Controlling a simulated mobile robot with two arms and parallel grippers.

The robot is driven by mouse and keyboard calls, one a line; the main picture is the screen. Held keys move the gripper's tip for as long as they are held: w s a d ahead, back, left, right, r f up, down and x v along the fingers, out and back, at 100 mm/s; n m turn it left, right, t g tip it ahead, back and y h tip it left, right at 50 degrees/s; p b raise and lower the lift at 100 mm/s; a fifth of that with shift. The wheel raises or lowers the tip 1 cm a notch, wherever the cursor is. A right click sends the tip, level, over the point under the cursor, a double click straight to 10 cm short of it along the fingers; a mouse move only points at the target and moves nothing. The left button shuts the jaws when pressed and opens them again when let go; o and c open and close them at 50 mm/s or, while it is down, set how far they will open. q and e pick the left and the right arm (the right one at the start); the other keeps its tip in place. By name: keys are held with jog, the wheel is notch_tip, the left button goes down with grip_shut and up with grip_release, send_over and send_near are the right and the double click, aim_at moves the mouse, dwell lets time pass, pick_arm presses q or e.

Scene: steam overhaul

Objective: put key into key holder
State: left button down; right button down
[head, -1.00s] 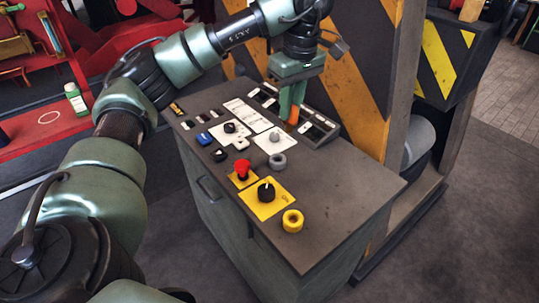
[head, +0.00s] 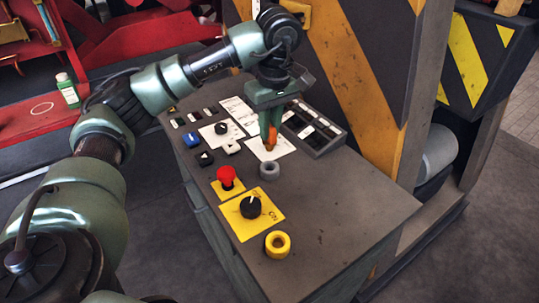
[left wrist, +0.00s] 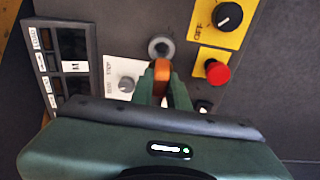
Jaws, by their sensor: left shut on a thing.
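My left gripper (head: 270,138) is shut on the orange key (head: 272,141), pointing down above the white plate of the console. The key also shows as an orange-brown piece between the fingers in the left wrist view (left wrist: 161,76). Its lower end is hard to make out. A grey ring (head: 270,171), which may be the key holder, sits on the console just in front of the key, apart from it in the picture. The ring also shows just beyond the key in the left wrist view (left wrist: 160,47). A similar yellow ring (head: 278,244) sits nearer the front. My right gripper is not in view.
The console top (head: 345,215) is bare on the right. A red button (head: 227,177) and a black knob on a yellow plate (head: 250,207) stand near the rings. A raised switch box (head: 315,130) and a striped post (head: 350,70) are behind the gripper.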

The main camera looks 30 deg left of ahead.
aim_at(270, 151)
pick_arm(q)
notch_tip(270, 151, down, 3)
jog(key=shift+r, duration=0.1)
notch_tip(270, 151, down, 5)
jog(key=shift+p, duration=0.45)
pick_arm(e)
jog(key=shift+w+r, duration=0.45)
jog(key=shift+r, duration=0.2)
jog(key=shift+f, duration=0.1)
pick_arm(q)
jog(key=shift+f+b, duration=0.35)
jog(key=c, duration=1.4)
grip_release()
jog(key=shift+o, duration=0.2)
jog(key=shift+r, duration=0.1)
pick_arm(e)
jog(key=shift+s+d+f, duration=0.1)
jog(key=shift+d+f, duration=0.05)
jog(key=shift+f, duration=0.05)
